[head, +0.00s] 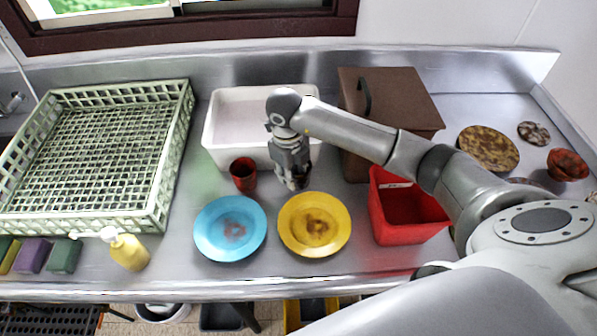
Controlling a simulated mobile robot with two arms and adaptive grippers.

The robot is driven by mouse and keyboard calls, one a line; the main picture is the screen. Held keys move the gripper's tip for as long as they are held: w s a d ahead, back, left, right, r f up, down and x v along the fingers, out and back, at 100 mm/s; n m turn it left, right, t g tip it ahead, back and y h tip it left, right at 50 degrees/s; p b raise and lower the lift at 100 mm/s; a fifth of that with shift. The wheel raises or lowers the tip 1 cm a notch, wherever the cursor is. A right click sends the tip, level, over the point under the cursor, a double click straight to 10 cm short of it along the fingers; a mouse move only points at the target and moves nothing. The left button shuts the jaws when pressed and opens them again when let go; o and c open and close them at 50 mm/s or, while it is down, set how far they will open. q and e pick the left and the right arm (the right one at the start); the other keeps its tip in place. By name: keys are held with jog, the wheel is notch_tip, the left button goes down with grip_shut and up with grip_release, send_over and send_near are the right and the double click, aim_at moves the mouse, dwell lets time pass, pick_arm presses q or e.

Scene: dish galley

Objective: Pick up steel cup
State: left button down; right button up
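My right gripper (293,180) points down at the counter, in front of the white basin and just behind the yellow plate. Its fingers are small and partly hidden by its own body, so I cannot tell whether they are open or shut. No steel cup shows clearly; something dark is at the fingertips, but I cannot make out what it is. A dark red cup (243,174) stands upright to the left of the gripper, apart from it. My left gripper is not in view.
A blue plate (230,256) and a yellow plate (314,252) lie in front. A white basin (222,140), brown box (415,95) and red bin (408,240) stand nearby. A green rack (172,165) and yellow bottle (130,253) are left. Bare steel shows between the rack and blue plate.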

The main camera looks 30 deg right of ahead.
jog(key=shift+d+f, duration=0.1)
jog(key=shift+f, duration=0.7)
jog(key=shift+c, duration=0.4)
grip_shut()
jog(key=shift+r, duration=0.1)
